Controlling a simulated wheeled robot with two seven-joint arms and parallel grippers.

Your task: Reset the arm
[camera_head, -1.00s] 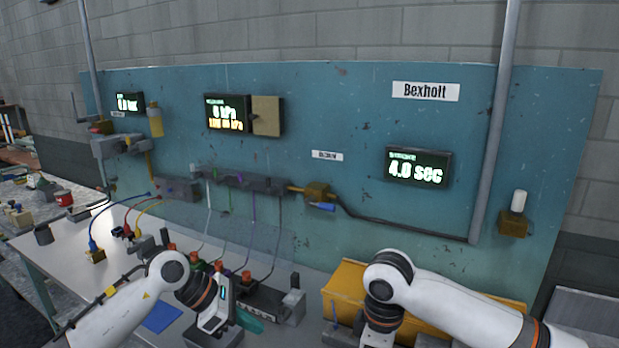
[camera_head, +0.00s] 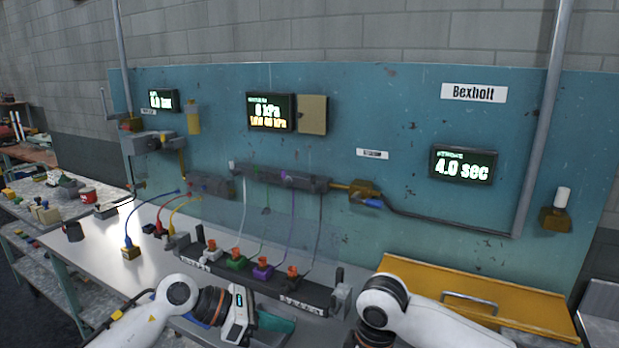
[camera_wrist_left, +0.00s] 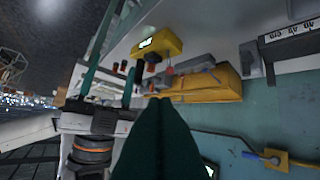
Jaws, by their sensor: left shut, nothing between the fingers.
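My left arm comes in from the lower left in the head view, and its white wrist is over the front of the bench. My left gripper (camera_head: 280,324) points to the right, with its dark green fingers partly hidden low in the picture. In the left wrist view the fingers (camera_wrist_left: 160,105) are pressed together with nothing between them. My right arm (camera_head: 440,318) comes in from the lower right. Its gripper does not show.
A black strip (camera_head: 318,298) with several coloured plugs lies behind my left wrist. A yellow box (camera_head: 535,312) with a handle is behind my right arm. A teal panel (camera_head: 400,115) with displays stands at the back.

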